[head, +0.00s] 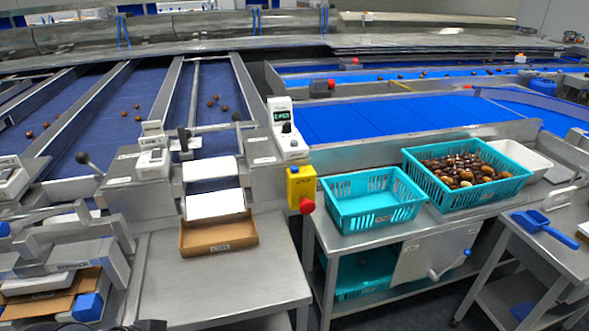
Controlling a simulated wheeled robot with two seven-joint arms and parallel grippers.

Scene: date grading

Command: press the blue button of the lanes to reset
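The lanes are blue belts between metal rails: one (120,105) at the left and a narrower one (214,85) beside it, each with a few brown dates. A grey control box (287,143) with a green display and a dark knob stands at the right of the lanes. A smaller white box (152,163) stands at their left. I cannot make out a blue button on either box. A blue part (4,229) shows at the left edge, too small to identify. Neither of my grippers is in view.
A yellow box with a red button (301,190) hangs beside the lane end. A cardboard tray (186,246) sits below the white chute. An empty teal crate (345,221) and a date-filled teal crate (421,187) stand right. A blue scoop (543,227) lies far right.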

